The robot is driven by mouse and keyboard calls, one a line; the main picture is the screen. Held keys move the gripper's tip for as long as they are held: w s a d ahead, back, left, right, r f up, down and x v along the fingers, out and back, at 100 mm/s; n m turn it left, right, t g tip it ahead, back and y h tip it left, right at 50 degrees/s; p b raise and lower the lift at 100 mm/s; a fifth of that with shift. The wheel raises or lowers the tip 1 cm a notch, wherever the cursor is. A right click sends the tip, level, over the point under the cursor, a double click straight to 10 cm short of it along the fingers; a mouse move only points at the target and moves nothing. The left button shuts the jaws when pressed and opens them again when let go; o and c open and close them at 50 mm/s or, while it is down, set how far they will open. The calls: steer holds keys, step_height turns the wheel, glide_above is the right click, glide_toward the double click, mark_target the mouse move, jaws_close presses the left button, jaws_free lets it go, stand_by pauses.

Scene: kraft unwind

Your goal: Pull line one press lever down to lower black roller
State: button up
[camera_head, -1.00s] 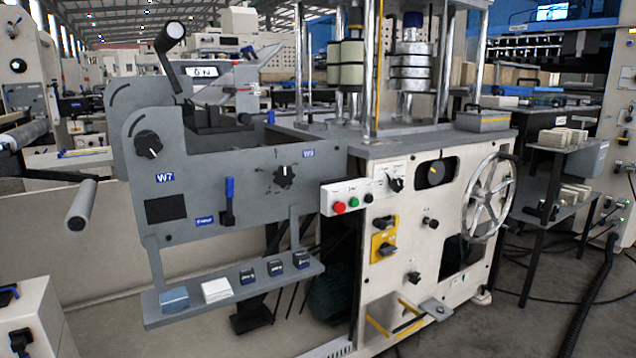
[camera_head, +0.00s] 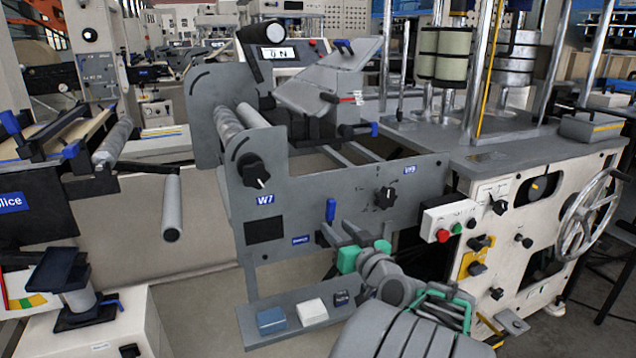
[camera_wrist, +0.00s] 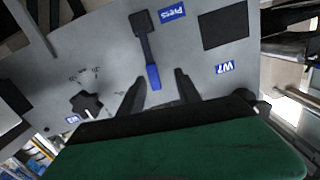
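The press lever (camera_head: 331,211) has a blue handle and a dark arm, and stands handle-up on the grey W7 panel (camera_head: 345,215). In the wrist view, which is turned over, the blue handle (camera_wrist: 153,77) hangs from its dark pivot, beside the Press label (camera_wrist: 172,12). My gripper (camera_head: 332,234) is in front of the panel at the lever. In the wrist view my gripper's two dark fingers (camera_wrist: 157,84) are apart, with the handle's end between or just beyond them. Contact cannot be told. I cannot pick out the black roller with certainty.
A black knob (camera_head: 386,197) is right of the lever, and a red and green button box (camera_head: 447,222) is farther right. A shelf (camera_head: 262,345) with small boxes juts out below. A silver bar (camera_head: 172,208) sticks out at left.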

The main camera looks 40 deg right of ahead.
mark_target(332, 210)
steer(key=shift+m+t+h, duration=0.3)
steer(key=shift+h, duration=0.1)
steer(key=w+d, duration=0.1)
steer(key=w, duration=0.1)
steer(key=w+d+r, duration=0.1)
steer(key=w, duration=0.1)
steer(key=w+d, duration=0.1)
steer(key=w, duration=0.1)
steer(key=shift+w+d+r, duration=0.15)
steer(key=shift+w+d, duration=0.15)
steer(key=shift+w, duration=0.1)
jaws_close()
stand_by(0.7)
